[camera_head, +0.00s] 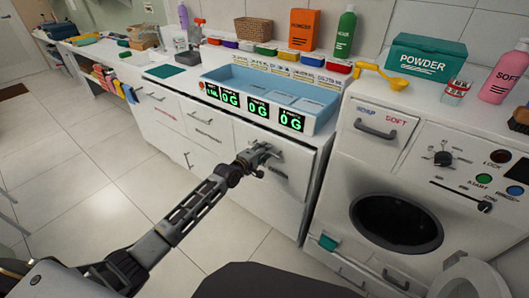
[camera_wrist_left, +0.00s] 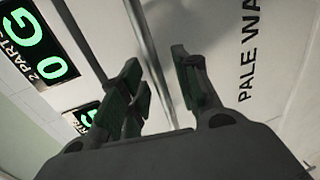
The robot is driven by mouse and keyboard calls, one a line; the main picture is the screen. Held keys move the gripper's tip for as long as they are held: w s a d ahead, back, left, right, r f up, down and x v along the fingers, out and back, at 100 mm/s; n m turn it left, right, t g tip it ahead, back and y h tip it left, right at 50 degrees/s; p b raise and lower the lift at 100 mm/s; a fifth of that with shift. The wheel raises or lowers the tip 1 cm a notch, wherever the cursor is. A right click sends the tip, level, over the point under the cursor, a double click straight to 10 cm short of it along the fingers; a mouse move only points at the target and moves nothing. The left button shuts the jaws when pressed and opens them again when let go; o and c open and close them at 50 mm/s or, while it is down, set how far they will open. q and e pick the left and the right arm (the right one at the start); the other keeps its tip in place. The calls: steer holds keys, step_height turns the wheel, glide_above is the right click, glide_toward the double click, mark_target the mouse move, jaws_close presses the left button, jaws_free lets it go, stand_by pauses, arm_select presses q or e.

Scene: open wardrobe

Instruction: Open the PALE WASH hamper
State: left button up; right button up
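The PALE WASH hamper front (camera_head: 262,190) is a white panel below the scale counter, and it looks closed. Its lettering shows partly in the left wrist view (camera_wrist_left: 250,55). My left gripper (camera_head: 262,153) is at the upper part of this panel, by its grey handle (camera_head: 277,171). In the left wrist view the left gripper (camera_wrist_left: 157,62) has its two fingers apart, and the bar handle (camera_wrist_left: 150,50) runs through the gap between them. I cannot tell whether either finger touches the bar. My right gripper is not in view.
A blue tray (camera_head: 275,88) with green digital readouts (camera_head: 257,107) is just above the hamper. A washing machine (camera_head: 400,225) stands to the right. Bottles and boxes line the counter, including a teal powder box (camera_head: 425,59). The tiled floor (camera_head: 90,200) at left is clear.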

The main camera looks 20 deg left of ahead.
arm_select(q)
steer(key=shift+w, duration=0.1)
stand_by(0.3)
jaws_close()
